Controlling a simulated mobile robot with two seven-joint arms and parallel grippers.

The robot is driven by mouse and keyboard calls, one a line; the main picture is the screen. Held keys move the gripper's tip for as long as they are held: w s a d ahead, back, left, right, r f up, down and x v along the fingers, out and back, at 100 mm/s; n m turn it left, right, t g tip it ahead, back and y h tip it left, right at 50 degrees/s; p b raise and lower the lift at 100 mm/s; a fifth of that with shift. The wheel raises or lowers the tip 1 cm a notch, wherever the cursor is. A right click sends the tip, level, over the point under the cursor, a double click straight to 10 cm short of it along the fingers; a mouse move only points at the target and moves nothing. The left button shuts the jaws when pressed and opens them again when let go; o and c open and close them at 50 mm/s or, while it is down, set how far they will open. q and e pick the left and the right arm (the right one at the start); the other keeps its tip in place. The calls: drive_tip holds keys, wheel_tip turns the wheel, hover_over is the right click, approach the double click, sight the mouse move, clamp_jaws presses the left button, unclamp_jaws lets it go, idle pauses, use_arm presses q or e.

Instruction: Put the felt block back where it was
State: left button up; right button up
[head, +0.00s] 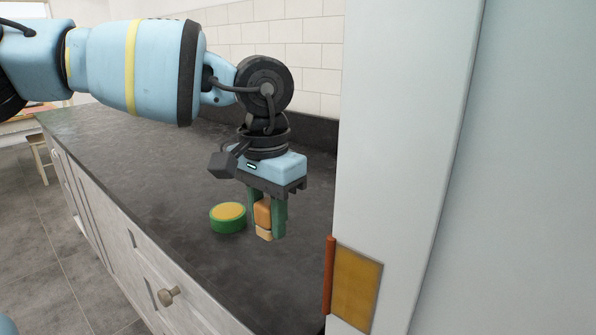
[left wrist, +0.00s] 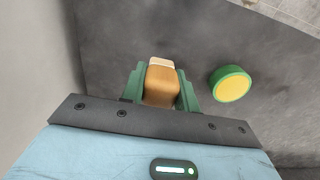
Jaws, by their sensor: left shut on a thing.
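The felt block (head: 263,214), orange-brown with a pale cream end, is between the green fingers of my left gripper (head: 266,222). The gripper points down over the dark counter and is shut on the block. In the left wrist view the felt block (left wrist: 161,86) sits between both fingers, its pale end farthest from the palm. I cannot tell whether its lower end touches the counter. My right gripper is not in view.
A round green item with a yellow top (head: 228,217) stands on the dark counter (head: 150,170), just left of the gripper. A pale upright panel (head: 400,150) with an orange-edged yellow patch (head: 356,287) rises at right. The counter's left part is clear.

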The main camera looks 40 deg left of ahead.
sight(266, 201)
use_arm(q)
drive_tip(key=shift+f, duration=2.5)
drive_tip(key=shift+b, duration=0.3)
drive_tip(key=shift+a+f, duration=0.1)
drive_tip(key=shift+f, duration=0.25)
drive_tip(key=o, duration=1)
drive_tip(key=shift+c, duration=0.2)
drive_tip(key=shift+r, duration=0.1)
drive_tip(key=r, duration=0.6)
drive_tip(key=r+p, duration=0.1)
drive_tip(key=r, duration=0.4)
drive_tip(key=shift+s+r, duration=0.2)
drive_tip(key=shift+r, duration=0.15)
drive_tip(key=shift+w+r, duration=0.1)
drive_tip(key=shift+r, duration=0.3)
